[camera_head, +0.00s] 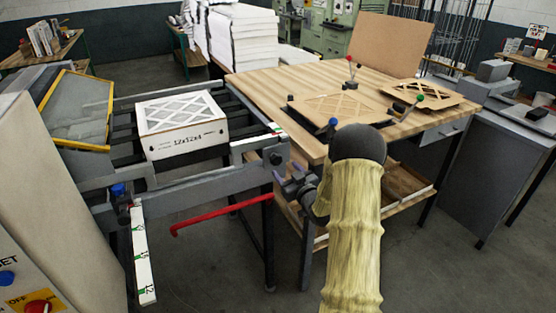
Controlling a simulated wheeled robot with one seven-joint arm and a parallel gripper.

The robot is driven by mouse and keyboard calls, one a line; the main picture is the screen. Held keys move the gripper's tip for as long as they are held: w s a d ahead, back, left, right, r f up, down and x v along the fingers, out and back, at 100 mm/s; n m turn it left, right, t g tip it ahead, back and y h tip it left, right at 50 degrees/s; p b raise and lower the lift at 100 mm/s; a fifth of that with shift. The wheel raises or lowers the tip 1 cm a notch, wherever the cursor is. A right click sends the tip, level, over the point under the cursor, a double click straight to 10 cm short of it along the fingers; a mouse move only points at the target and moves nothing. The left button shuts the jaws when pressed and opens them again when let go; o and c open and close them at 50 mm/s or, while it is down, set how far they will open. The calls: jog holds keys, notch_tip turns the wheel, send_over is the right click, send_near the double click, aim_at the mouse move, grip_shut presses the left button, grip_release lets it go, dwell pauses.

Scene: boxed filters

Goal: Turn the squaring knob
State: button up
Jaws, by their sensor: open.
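A blue knob (118,190) stands on the frame's near left corner. No label shows which one is the squaring knob. My gripper (281,180) is open and empty, just below and slightly right of the dark knob. Its fingers point left toward the end plate; I cannot tell whether they touch it. My sleeved arm comes up from the bottom and hides part of the table's front. A boxed filter (180,130) marked 12x12x4 lies on the frame.
A red bar (215,213) sticks out below the frame. A white scale (142,255) hangs at its near left. The wooden table (262,85) at right carries a fixture with coloured ball handles. A yellow-edged panel (77,108) stands left. Floor in front is clear.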

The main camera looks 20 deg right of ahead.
aim_at(277, 160)
jog(key=w+p, duration=0.1)
jog(key=w, duration=0.6)
jog(key=shift+a, duration=0.15)
jog(key=c, duration=1)
